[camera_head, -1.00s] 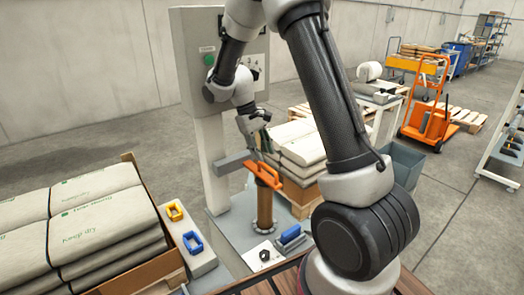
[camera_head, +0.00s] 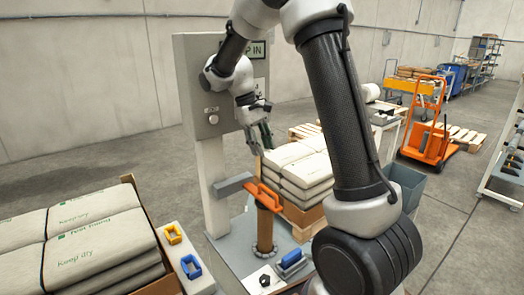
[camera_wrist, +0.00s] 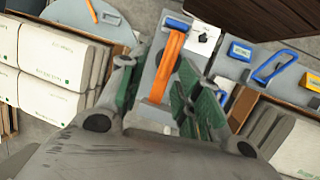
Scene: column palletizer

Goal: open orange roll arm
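The orange roll arm (camera_head: 263,196) is a looped orange bar above an upright brown roll (camera_head: 265,232), next to a grey bar on the post. In the wrist view the orange arm (camera_wrist: 167,66) runs between my fingers as seen from above. My gripper (camera_head: 258,140) hangs above the orange arm, apart from it, and points down. In the wrist view my gripper (camera_wrist: 160,98) is open, with green-padded fingers spread and nothing held.
A grey post with a control panel (camera_head: 190,98) stands behind the roll. Yellow (camera_head: 173,234) and blue (camera_head: 191,266) frames and a blue-handled tool (camera_head: 290,261) lie nearby.

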